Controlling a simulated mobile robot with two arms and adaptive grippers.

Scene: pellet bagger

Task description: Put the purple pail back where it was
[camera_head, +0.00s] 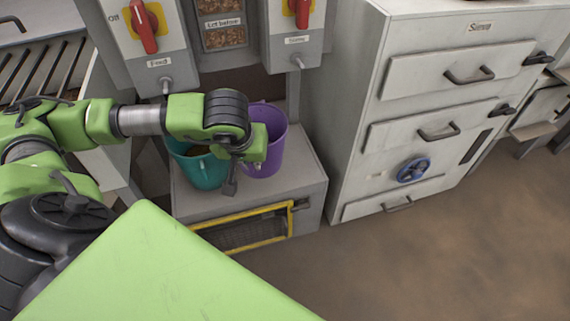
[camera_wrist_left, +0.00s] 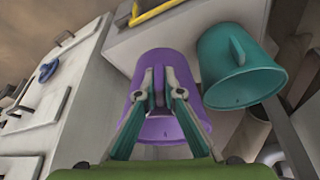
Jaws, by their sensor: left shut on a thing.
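The purple pail (camera_head: 272,145) is upright at the right part of the grey stand, below the feed panels. My left gripper (camera_head: 243,168) is at the pail's near left side, partly in front of it. In the left wrist view, its fingers (camera_wrist_left: 159,88) are shut on the handle of the purple pail (camera_wrist_left: 152,127). I cannot tell whether the pail's bottom touches the stand. A teal pail (camera_head: 207,172) stands close to its left; it also shows in the left wrist view (camera_wrist_left: 238,75). My right gripper is not in view.
The grey stand (camera_head: 305,190) has a yellow-framed mesh opening (camera_head: 243,230) in its front. Red-levered dispensers (camera_head: 145,28) and (camera_head: 300,12) hang above, with spouts. A white drawer cabinet (camera_head: 420,100) with a blue handwheel (camera_head: 413,170) stands right. The floor at right is clear.

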